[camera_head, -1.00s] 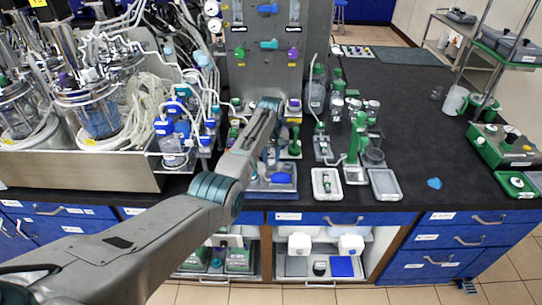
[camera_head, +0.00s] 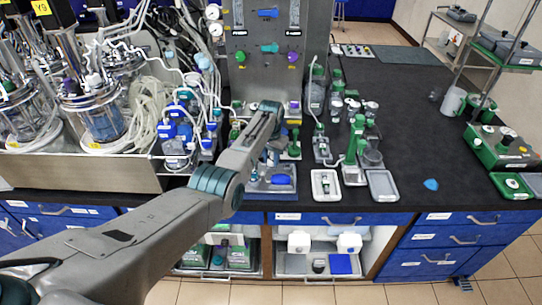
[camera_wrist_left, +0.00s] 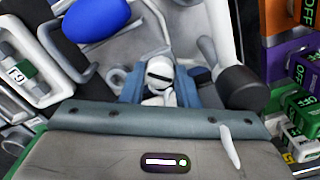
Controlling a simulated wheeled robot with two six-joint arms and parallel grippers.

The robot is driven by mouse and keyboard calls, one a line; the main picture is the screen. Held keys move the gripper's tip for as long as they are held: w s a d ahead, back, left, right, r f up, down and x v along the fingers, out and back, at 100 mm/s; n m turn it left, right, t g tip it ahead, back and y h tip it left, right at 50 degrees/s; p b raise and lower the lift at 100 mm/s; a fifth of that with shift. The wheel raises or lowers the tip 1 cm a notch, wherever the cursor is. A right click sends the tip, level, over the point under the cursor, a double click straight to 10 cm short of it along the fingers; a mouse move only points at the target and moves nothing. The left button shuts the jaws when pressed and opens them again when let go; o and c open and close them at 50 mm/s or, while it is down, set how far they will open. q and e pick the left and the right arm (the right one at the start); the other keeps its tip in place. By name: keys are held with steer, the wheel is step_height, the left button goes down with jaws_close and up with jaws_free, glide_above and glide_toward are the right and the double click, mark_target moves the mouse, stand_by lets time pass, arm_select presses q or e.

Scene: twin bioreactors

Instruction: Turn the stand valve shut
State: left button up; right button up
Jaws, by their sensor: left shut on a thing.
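My left gripper (camera_wrist_left: 160,88) shows in the left wrist view, with its two blue-grey fingers closed on a small white piece with a dark slot (camera_wrist_left: 160,70). This piece appears to be the stand valve's handle, though the fingers cover its sides. I cannot tell how far it is turned. In the head view my left arm reaches over the bench to the foot of the grey panel stand (camera_head: 255,75). There the wrist hides most of the gripper and the valve. My right gripper is in neither view.
A blue oval piece (camera_wrist_left: 97,18) and a dark cylinder (camera_wrist_left: 242,88) sit close to the fingers. Blocks marked OFF (camera_wrist_left: 305,105) line the right of the wrist view. Glass vessels with tubing (camera_head: 100,110) stand left. The black bench (camera_head: 410,130) is mostly clear at right.

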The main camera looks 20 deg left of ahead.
mark_target(271, 160)
arm_select(q)
steer(key=m, duration=0.4)
steer(key=shift+r+p, duration=0.1)
steer(key=shift+p, duration=0.3)
steer(key=shift+m, duration=2.5)
steer(key=shift+w, duration=0.1)
steer(key=o, duration=0.7)
steer(key=shift+r, duration=0.5)
step_height(271, 160, up, 10)
steer(key=b, duration=0.1)
steer(key=shift+f, duration=0.1)
